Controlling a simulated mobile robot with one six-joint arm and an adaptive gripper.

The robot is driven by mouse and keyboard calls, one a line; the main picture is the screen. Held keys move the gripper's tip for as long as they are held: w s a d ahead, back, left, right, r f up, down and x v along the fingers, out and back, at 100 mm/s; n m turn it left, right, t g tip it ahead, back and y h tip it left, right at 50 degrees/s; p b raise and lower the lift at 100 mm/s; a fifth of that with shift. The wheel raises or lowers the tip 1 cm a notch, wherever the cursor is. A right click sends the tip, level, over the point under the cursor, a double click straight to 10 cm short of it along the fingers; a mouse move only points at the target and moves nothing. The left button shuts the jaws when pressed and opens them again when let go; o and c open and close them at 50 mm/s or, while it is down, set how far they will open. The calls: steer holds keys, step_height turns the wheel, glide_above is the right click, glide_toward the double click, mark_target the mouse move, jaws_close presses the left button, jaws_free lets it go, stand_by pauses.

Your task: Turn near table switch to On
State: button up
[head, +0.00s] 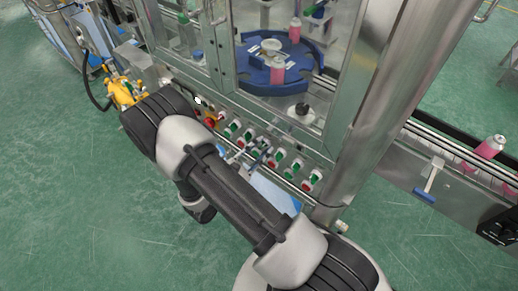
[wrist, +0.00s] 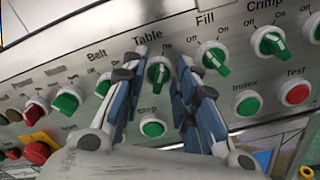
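The table switch (wrist: 158,73) is a green rotary knob on a pale round base, under the "Table" label in the wrist view. Its handle looks roughly upright; I cannot tell for sure which mark it points at. My gripper (wrist: 157,78) is open, with one blue-grey finger on the left of the knob and one on the right. A gap shows on both sides, though contact deeper in cannot be judged. In the head view my gripper (head: 251,155) is at the control panel, and my arm hides part of the switch row.
The belt switch (wrist: 103,84) is close left of the fingers, and the fill switch (wrist: 213,58) close right. A green button (wrist: 153,127) sits below the knob between the fingers. The crimp switch (wrist: 270,42) and a red button (wrist: 294,92) are farther right.

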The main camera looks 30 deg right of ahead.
steer(key=v, duration=1.2)
steer(key=shift+r, duration=0.15)
